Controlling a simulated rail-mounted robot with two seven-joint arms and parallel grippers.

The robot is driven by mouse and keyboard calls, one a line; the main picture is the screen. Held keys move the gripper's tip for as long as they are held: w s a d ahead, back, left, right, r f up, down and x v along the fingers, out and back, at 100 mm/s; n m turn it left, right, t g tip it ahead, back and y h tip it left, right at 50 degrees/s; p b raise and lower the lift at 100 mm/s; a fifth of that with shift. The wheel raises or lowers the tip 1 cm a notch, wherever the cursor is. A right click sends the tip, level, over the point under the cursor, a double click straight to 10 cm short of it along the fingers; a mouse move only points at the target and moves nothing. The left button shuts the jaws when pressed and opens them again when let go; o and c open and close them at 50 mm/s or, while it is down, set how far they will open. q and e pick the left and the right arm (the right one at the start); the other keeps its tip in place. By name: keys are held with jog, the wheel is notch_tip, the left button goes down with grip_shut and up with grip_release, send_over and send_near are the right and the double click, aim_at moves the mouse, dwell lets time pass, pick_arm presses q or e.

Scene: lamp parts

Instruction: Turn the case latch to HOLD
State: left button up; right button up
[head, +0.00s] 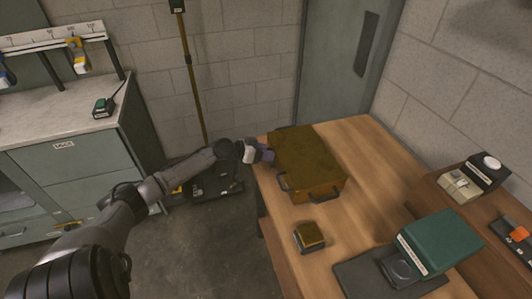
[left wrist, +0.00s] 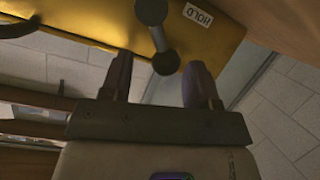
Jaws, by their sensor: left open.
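The yellow-brown case (head: 312,162) lies on the wooden table, and its yellow side (left wrist: 75,35) fills the top of the left wrist view. The grey latch (left wrist: 158,36), a bar with rounded ends, is on that side, with a white HOLD label (left wrist: 198,15) just right of its upper end. My left gripper (head: 264,153) is at the case's left side. In the left wrist view my left gripper (left wrist: 160,72) is open, with the latch's lower end between or just beyond its fingertips. I cannot tell whether they touch. My right gripper is not in view.
A green box (head: 440,243) and a dark mat (head: 360,281) are at the front right. A grey cabinet (head: 70,165) stands left. The table right of the case is clear.

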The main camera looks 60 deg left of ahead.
pick_arm(q)
jog(key=shift+w+f, duration=0.15)
jog(key=shift+w, duration=0.15)
